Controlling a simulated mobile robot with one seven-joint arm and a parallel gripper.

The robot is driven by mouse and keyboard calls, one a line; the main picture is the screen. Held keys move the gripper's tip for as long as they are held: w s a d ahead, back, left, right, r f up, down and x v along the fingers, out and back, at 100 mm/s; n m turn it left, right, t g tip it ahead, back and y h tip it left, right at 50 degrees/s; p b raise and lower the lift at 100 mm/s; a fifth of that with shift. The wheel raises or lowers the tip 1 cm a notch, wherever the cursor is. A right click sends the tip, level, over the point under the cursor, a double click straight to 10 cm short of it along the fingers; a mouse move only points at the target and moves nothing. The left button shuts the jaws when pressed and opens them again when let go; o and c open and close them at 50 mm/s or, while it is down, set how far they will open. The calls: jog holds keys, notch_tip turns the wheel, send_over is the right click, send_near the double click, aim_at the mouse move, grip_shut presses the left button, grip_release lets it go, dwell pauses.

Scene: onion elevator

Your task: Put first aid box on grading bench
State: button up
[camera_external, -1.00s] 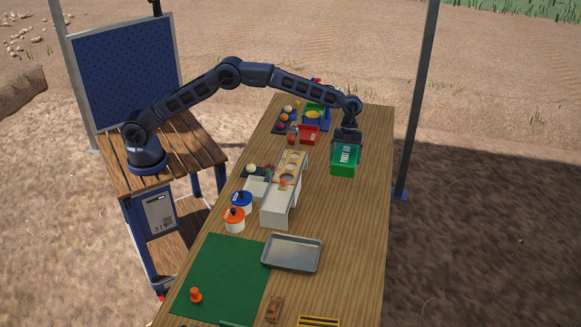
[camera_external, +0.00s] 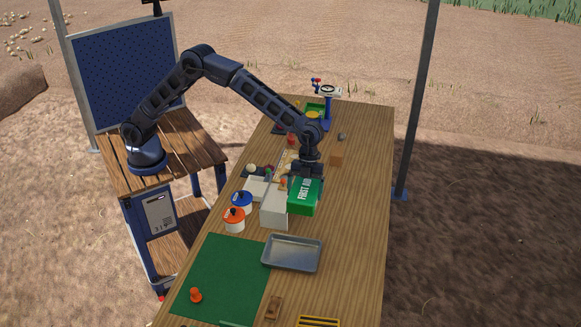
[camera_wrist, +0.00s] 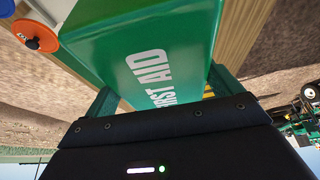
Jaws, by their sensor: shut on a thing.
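The first aid box (camera_external: 303,198) is green with white FIRST AID lettering. My gripper (camera_external: 306,180) is shut on it from above. In the wrist view the box (camera_wrist: 130,45) fills the space between the two fingers of my gripper (camera_wrist: 162,88). The box hangs over the long wooden bench (camera_external: 350,220), at the right side of the white slotted stand (camera_external: 273,213), and hides part of it. I cannot tell exactly how high the box is or whether it touches the stand. The bench top also shows in the wrist view (camera_wrist: 238,25).
A metal tray (camera_external: 292,253) lies just in front of the box. An orange-lidded jar (camera_external: 234,220) and a blue-lidded jar (camera_external: 242,202) stand left of the stand. A green mat (camera_external: 220,275) covers the near left. The bench's right side is mostly clear.

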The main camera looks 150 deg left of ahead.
jog(key=s+d, duration=0.2)
jog(key=d, duration=1.4)
jog(key=s+d, duration=0.2)
jog(key=d, duration=1.3)
jog(key=f, duration=2)
jog(key=shift+s+d+f, duration=0.15)
jog(key=shift+d+f, duration=0.15)
jog(key=shift+f, duration=0.1)
jog(key=o, duration=1)
